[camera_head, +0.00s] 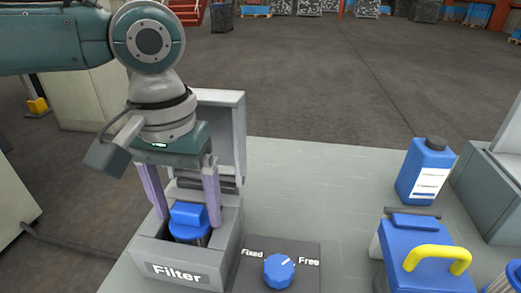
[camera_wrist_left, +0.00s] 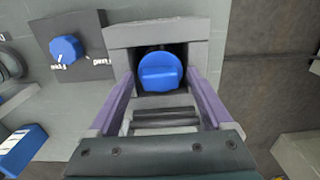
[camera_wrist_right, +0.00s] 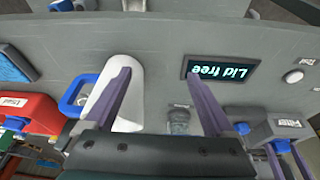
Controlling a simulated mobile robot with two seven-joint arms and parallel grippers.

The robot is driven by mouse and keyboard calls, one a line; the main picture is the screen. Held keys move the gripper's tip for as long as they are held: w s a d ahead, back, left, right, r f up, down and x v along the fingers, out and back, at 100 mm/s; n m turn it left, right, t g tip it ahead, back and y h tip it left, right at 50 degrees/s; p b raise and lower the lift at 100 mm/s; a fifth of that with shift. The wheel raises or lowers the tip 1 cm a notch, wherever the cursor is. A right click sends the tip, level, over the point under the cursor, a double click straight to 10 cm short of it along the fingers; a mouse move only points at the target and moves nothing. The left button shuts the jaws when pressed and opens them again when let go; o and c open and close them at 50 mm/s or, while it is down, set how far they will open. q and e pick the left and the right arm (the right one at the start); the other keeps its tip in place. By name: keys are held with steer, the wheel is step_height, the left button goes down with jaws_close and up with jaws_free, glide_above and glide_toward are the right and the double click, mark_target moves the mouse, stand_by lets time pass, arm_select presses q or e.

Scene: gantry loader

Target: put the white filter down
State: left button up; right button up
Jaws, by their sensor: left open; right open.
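A white cylinder (camera_wrist_right: 103,106), which looks like the white filter, lies on the grey surface in the right wrist view. My right gripper (camera_wrist_right: 158,76) is open above the surface. Its left finger overlaps the cylinder in the picture, and the cylinder is not between the fingers. My left gripper (camera_head: 187,212) is open, with its fingers on either side of a blue-capped part (camera_head: 189,214) in the grey box marked Filter (camera_head: 229,262). The cap also shows in the left wrist view (camera_wrist_left: 160,70); I cannot tell whether the fingers touch it.
A blue knob (camera_head: 279,270) marked Fixed and Free is beside the box. A blue bottle (camera_head: 425,172) and a blue container with a yellow handle (camera_head: 405,245) stand at right. A display (camera_wrist_right: 220,70) reads "Lid free". The bench middle (camera_head: 310,190) is clear.

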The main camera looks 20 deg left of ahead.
arm_select(q)
step_height(320, 180, up, 12)
steer(key=p, duration=0.3)
steer(key=s+d+f+m+t+h, duration=0.3)
steer(key=s+d+f+m, duration=0.4)
steer(key=d, duration=0.5)
steer(key=s+a+f+n+y, duration=0.2)
steer(key=s+a, duration=0.7)
steer(key=shift+f+t+y, duration=0.2)
steer(key=shift+t+y, duration=0.1)
steer(key=shift+y, duration=0.1)
steer(key=shift+r+p, duration=0.1)
steer(key=shift+p, duration=0.2)
